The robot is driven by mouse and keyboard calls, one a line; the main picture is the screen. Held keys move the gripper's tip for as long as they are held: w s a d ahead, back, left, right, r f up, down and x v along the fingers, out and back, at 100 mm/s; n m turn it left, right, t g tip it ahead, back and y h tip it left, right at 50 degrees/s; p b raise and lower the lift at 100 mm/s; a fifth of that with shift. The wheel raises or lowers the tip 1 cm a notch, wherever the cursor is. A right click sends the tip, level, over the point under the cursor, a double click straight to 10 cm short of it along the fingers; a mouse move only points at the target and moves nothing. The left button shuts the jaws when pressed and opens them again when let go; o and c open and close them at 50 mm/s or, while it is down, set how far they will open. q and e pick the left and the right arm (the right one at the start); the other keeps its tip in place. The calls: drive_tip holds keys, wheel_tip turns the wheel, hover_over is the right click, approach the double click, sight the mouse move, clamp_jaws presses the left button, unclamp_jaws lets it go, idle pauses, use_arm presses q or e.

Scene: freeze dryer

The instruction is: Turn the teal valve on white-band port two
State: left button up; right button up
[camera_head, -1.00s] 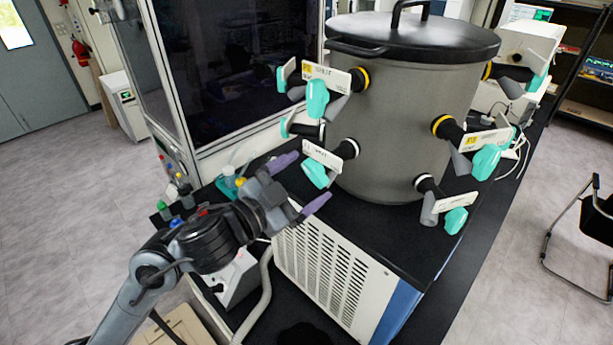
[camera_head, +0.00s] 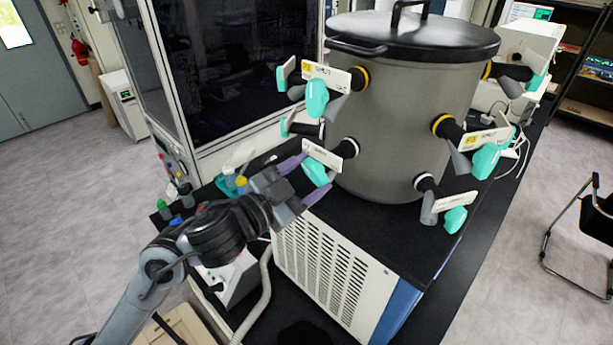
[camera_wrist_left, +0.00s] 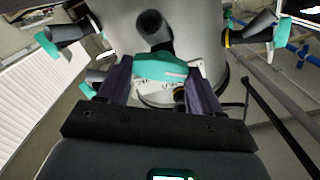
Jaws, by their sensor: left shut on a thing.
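The steel drum (camera_head: 395,150) has ports with white tags and teal valves, some with yellow bands and some with white bands. The teal valve (camera_head: 315,170) on the lower-left white-band port (camera_head: 348,148) is between the purple fingers of my left gripper (camera_head: 314,176). In the left wrist view this teal valve (camera_wrist_left: 160,66) lies across the gap between both fingers, and the gripper is shut on it. The tag's lettering (camera_head: 320,154) is too small to read. Another white-band port (camera_head: 424,183) with a teal valve (camera_head: 455,219) is at the lower right. My right gripper is not in view.
A yellow-band port with a teal valve (camera_head: 317,98) sits just above the gripped one. Another teal valve (camera_head: 486,160) is at the right. Small capped bottles (camera_head: 186,193) stand on the bench to the left. A glass-fronted cabinet (camera_head: 235,75) is behind.

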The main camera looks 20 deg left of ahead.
use_arm(q)
drive_tip(key=m+b, duration=0.2)
drive_tip(key=m, duration=0.3)
drive_tip(key=shift+f, duration=0.2)
drive_tip(key=m+b, duration=0.2)
drive_tip(key=m, duration=0.3)
drive_tip(key=shift+b, duration=0.4)
drive_tip(key=shift+m+b, duration=0.35)
drive_tip(key=shift+m, duration=0.45)
drive_tip(key=o, duration=1.1)
drive_tip(key=shift+c, duration=0.2)
